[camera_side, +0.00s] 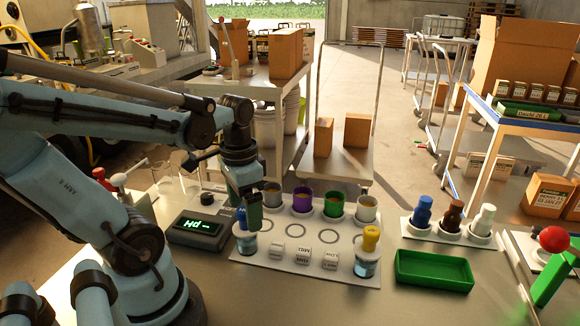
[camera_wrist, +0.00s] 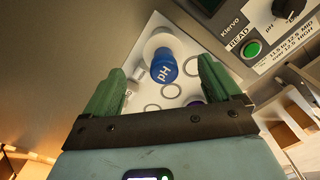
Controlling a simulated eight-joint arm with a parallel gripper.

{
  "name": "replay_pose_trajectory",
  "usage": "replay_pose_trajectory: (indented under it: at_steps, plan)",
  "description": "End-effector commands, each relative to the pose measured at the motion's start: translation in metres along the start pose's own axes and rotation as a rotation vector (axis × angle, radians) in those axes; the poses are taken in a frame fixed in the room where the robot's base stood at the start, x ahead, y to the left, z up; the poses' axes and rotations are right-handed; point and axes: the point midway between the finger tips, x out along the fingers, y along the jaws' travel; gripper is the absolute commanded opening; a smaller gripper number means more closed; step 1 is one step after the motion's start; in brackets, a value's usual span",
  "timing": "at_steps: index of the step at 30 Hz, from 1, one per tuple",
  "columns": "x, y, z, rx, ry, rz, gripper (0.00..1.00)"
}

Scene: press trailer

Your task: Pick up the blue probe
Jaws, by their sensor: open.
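The blue probe (camera_side: 241,219), marked pH in the wrist view (camera_wrist: 164,68), stands in a small clear cup (camera_side: 247,244) at the left front of the white plate (camera_side: 297,267). My gripper (camera_side: 252,212) is open, pointing down, with its green fingers close to the probe's top. In the wrist view the probe shows between and beyond the two fingertips. The side view hides part of the probe behind a finger. I cannot tell whether a finger touches it.
Several cups with coloured rims, one a purple cup (camera_side: 303,199), line the plate's back. A yellow probe (camera_side: 371,238) stands at its right. The pH meter (camera_side: 198,230) sits to the left. A green tray (camera_side: 434,270) and a rack with a blue bottle (camera_side: 423,210) are to the right.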

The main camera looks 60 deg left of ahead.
Motion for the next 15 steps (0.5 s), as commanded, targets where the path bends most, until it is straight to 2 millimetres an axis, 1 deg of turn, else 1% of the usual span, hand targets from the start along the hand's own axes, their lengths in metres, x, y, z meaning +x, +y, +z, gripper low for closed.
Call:
replay_pose_trajectory:
  at_steps: [8, 15]
  plan:
    - [0.01, -0.001, 0.0, -0.001, 0.0, 0.0, 0.91]
    - [0.031, -0.004, 0.0, -0.001, 0.0, 0.0, 0.91]
